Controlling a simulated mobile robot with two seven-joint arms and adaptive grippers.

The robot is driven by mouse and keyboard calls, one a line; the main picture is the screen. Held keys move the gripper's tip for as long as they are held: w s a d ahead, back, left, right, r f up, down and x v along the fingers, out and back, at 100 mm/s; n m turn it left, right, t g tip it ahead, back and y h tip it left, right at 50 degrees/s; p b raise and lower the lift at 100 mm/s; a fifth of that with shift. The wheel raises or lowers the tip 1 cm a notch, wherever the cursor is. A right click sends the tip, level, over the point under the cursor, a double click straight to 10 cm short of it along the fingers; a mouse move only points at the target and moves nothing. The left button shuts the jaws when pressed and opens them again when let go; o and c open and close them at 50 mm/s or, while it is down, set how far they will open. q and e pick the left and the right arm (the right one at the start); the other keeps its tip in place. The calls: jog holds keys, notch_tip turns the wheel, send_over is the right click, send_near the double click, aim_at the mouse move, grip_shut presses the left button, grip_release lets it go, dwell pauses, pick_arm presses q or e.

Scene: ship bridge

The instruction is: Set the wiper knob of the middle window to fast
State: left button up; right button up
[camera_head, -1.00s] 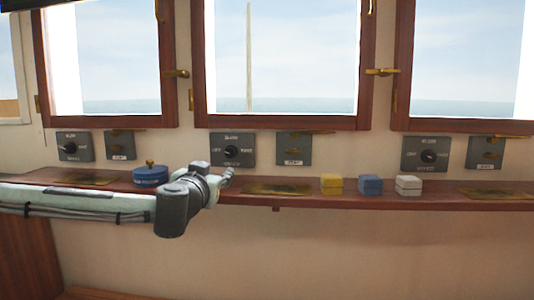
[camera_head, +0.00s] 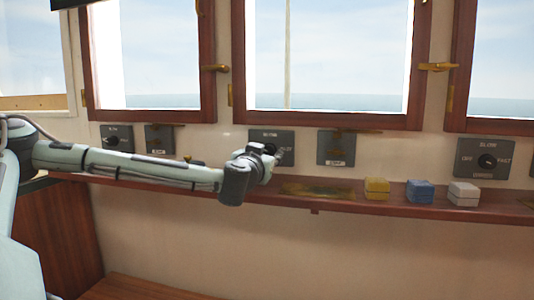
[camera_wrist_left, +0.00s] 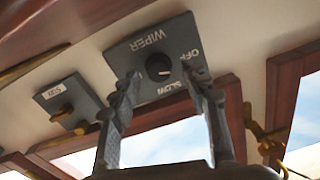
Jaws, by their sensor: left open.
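The middle window's wiper panel (camera_head: 262,134) is a dark grey plate on the wall below that window. My left gripper (camera_head: 277,153) is in front of it and hides its knob in the head view. The panel (camera_wrist_left: 128,50) appears upside down in the left wrist view, with WIPER, OFF and SLOW readable. Its round black knob (camera_wrist_left: 158,67) has a white mark on the side toward OFF and SLOW; its exact setting is unclear. My open left gripper (camera_wrist_left: 163,90) has one finger on each side of the knob, with no visible contact. My right gripper is out of view.
A grey switch plate (camera_head: 336,148) is right of the wiper panel. The wooden ledge (camera_head: 340,200) below carries yellow (camera_head: 377,188), blue (camera_head: 420,191) and white (camera_head: 463,193) boxes. Another wiper panel (camera_head: 485,158) is at right. Brass window latches (camera_head: 438,67) stick out above.

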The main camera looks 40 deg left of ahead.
pick_arm(q)
jog(key=shift+w+a, duration=0.25)
jog(key=shift+w, duration=0.4)
grip_shut()
